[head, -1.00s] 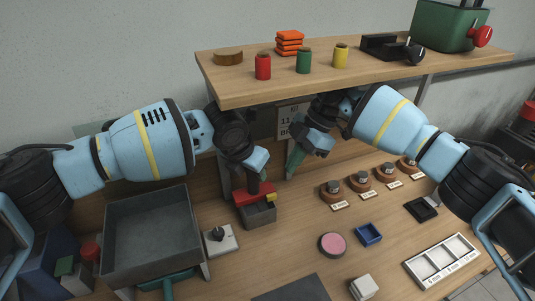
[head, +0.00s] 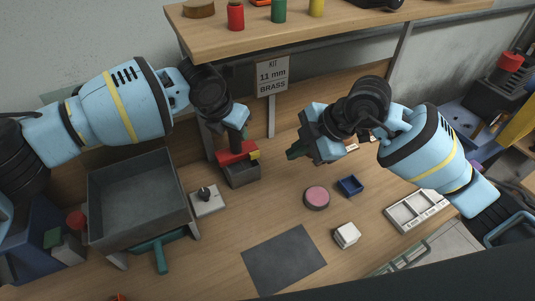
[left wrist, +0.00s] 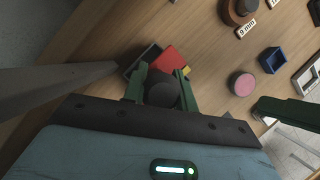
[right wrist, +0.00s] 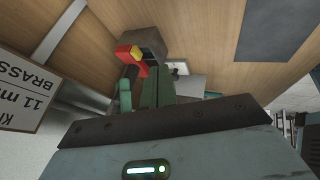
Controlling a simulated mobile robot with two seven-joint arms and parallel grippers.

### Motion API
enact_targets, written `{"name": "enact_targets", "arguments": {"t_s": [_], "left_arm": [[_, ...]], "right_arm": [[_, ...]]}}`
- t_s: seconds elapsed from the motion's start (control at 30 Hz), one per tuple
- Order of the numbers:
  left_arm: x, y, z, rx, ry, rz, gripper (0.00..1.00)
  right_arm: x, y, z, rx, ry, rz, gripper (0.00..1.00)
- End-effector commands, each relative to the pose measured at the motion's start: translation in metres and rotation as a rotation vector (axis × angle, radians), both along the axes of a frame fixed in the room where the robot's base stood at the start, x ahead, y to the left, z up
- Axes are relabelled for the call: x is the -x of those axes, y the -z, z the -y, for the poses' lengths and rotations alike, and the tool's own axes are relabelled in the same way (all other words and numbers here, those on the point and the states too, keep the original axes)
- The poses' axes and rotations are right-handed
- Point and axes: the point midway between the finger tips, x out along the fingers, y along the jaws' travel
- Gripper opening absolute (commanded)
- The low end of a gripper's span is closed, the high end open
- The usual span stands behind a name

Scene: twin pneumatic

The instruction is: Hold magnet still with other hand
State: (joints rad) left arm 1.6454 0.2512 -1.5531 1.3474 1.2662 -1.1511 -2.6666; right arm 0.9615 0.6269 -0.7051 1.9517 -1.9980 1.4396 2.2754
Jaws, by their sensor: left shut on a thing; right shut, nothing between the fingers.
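The magnet, a red block (head: 232,157) with a dark upright handle and a yellow piece at its side, sits at a grey box (head: 242,176). It also shows in the left wrist view (left wrist: 171,60) and the right wrist view (right wrist: 125,54). My left gripper (head: 237,133) is shut on the dark handle from above; the handle's round top (left wrist: 162,92) shows between its green fingers. My right gripper (head: 292,153) is shut and empty, to the right of the magnet and apart from it, fingers pointing left. Whether the red block touches the box is unclear.
A large grey bin (head: 140,205) stands left and a small switch box (head: 207,200) beside it. A pink disc (head: 316,197), blue tray (head: 350,185) and white block (head: 346,235) lie right. The shelf (head: 290,32) overhangs behind; a dark mat (head: 284,260) lies in front.

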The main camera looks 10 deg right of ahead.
Motion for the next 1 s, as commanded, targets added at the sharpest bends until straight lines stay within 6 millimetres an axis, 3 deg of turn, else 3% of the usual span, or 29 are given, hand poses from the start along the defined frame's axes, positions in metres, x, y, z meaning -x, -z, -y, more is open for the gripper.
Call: {"name": "enact_targets", "arguments": {"t_s": [0.23,0.67,1.0], "left_arm": [[0.0,0.0,0.0,0.0,0.0,0.0,0.0],[0.0,0.0,0.0,0.0,0.0,0.0,0.0],[0.0,0.0,0.0,0.001,0.0,-0.001,0.0]], "right_arm": [[0.011,-0.008,0.008,-0.009,0.036,0.058,0.0],[0.011,-0.006,0.007,-0.01,0.038,0.061,0.0],[-0.005,0.031,-0.017,-0.01,0.038,0.058,0.0]]}}
